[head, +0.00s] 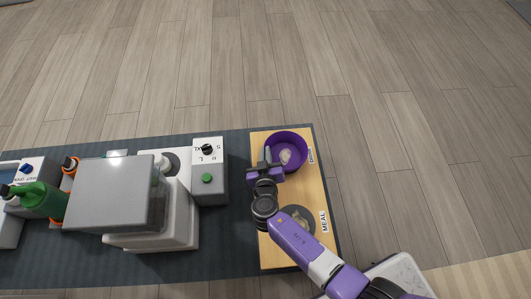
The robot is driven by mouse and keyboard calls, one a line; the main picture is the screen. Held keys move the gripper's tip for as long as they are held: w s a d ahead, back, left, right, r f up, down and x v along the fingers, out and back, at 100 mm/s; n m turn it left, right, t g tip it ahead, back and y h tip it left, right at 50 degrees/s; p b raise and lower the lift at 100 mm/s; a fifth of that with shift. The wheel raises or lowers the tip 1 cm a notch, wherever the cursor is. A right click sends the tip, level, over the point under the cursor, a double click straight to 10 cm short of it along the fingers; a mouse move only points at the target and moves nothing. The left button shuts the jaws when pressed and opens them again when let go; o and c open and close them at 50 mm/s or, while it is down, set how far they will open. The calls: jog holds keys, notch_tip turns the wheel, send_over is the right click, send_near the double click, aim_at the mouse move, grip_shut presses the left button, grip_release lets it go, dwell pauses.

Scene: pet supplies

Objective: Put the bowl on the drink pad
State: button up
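The purple bowl (301,141) is at the far end of the wooden board (267,239), with a pale lump inside it. It stands beside a small white label (311,156), whose lettering is too small to read surely. No pad can be seen under the bowl. My gripper (269,168) is at the bowl's near left side, close to or touching its rim. Its fingertips are too small and covered to show whether they hold the rim. A dark round pad (309,218) with pale bits lies by the "MEAL" label (324,221), partly hidden by my arm.
Left of the board stand a grey control box (208,186) with a green button and a black dial, and a white machine (180,226) with a grey-topped hopper (112,190). A green bottle (40,199) lies farther left. Open wooden floor lies beyond the dark counter (228,262).

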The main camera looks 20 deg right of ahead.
jog(key=o, duration=0.4)
jog(key=shift+c, duration=0.2)
jog(key=shift+r+p, duration=0.25)
jog(key=shift+p, duration=0.05)
jog(key=p+v, duration=0.3)
jog(key=v, duration=0.9)
jog(key=shift+p, duration=0.35)
jog(key=shift+s+f, duration=0.1)
